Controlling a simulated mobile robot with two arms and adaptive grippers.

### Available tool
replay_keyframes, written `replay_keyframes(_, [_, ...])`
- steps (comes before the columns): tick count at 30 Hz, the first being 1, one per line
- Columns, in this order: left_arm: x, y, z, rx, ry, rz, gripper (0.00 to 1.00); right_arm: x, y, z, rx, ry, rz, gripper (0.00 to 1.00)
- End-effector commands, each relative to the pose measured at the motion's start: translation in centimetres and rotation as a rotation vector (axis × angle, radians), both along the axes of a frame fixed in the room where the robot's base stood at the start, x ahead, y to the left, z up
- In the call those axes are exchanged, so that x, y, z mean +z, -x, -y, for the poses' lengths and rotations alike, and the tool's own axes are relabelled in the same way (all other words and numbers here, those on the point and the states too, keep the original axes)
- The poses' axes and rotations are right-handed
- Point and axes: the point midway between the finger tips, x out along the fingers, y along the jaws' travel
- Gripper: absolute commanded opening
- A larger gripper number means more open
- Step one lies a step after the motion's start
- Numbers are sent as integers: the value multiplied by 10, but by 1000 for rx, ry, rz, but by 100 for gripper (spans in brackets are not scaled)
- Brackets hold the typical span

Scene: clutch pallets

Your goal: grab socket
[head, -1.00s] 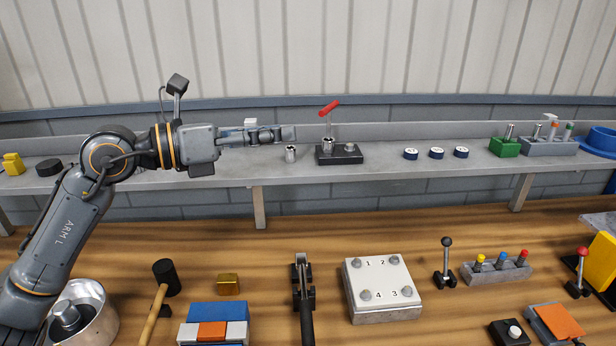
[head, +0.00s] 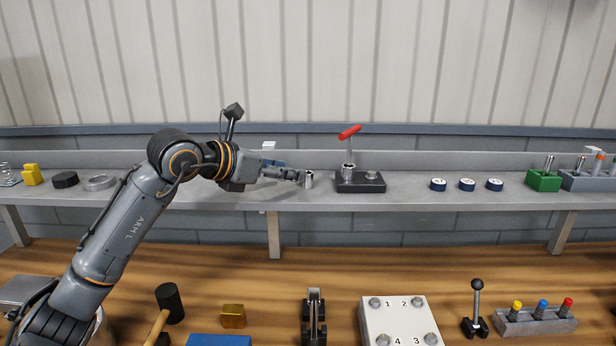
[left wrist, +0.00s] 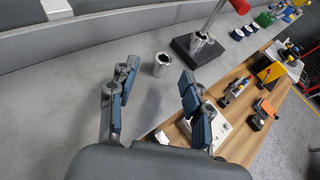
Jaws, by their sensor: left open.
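A small silver socket (head: 308,179) stands upright on the grey shelf, left of a dark block. It also shows in the left wrist view (left wrist: 162,65), just ahead of my fingertips and between their lines. My left gripper (head: 292,175) is open and empty, low over the shelf just left of the socket; its two blue-padded fingers show apart in the left wrist view (left wrist: 157,82). Another silver socket (head: 348,172) sits on the dark block (head: 360,187) under a red-handled T-bar (head: 350,132). My right gripper is not in view.
Three dark round caps (head: 467,184) and a green block (head: 543,181) stand further right on the shelf (head: 410,200). A white-topped block (head: 268,146) is behind my left gripper. The wooden bench below holds a numbered plate (head: 400,318), a mallet (head: 170,303) and levers.

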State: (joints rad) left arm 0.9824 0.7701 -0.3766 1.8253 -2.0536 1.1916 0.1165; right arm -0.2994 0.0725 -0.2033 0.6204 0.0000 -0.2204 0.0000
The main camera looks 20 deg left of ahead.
Motion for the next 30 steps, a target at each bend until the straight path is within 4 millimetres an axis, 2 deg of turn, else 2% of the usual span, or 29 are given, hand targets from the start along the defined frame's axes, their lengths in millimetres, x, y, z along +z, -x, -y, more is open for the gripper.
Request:
replay_keyframes(6, [-10, -21, 18, -3, 2, -6, 49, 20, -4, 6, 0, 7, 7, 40])
replay_keyframes(10, [-18, -34, 24, -1, 3, -5, 49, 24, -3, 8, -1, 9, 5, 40])
replay_keyframes(19, [-22, -38, 26, 0, 0, -1, 49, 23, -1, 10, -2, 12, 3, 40])
replay_keyframes(20, [-22, -38, 26, 0, 0, -2, 45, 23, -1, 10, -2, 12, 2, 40])
replay_keyframes(26, [-22, -38, 26, -1, 1, -2, 4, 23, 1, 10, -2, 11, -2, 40])
replay_keyframes(27, [-22, -38, 26, -1, 1, -2, 0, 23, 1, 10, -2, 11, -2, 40])
replay_keyframes(30, [-21, -38, 26, -1, 1, -2, 0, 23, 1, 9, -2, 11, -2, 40])
